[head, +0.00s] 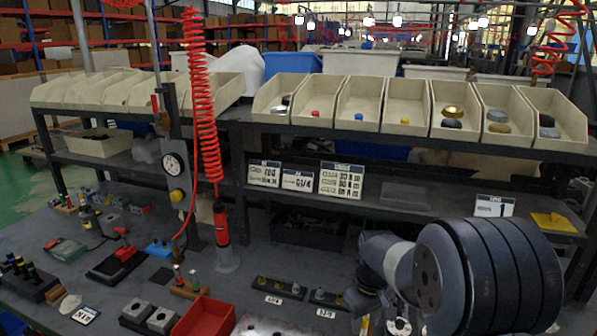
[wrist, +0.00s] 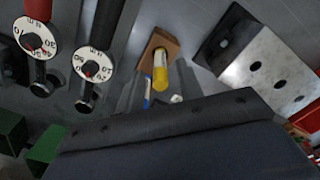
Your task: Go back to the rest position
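My arm (head: 465,275) reaches in from the right of the head view, low over the front of the dark workbench (head: 290,265). Its big dark round joint hides the bench's right front part. My gripper end is mostly hidden behind the arm and cut by the bottom edge. In the wrist view a dark bar, likely part of my gripper, fills the bottom and hides the fingertips. Above it a brown block (wrist: 160,42) holds a yellow-tipped tool (wrist: 160,72). I see nothing clearly held, and the finger opening does not show.
Two white dials (wrist: 36,36) and a metal plate with holes (wrist: 268,68) flank the block. A red coiled hose (head: 203,90) hangs over the bench by a gauge post (head: 175,170). Beige bins (head: 360,103) line the upper shelf. A red bin (head: 205,320) stands at the front.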

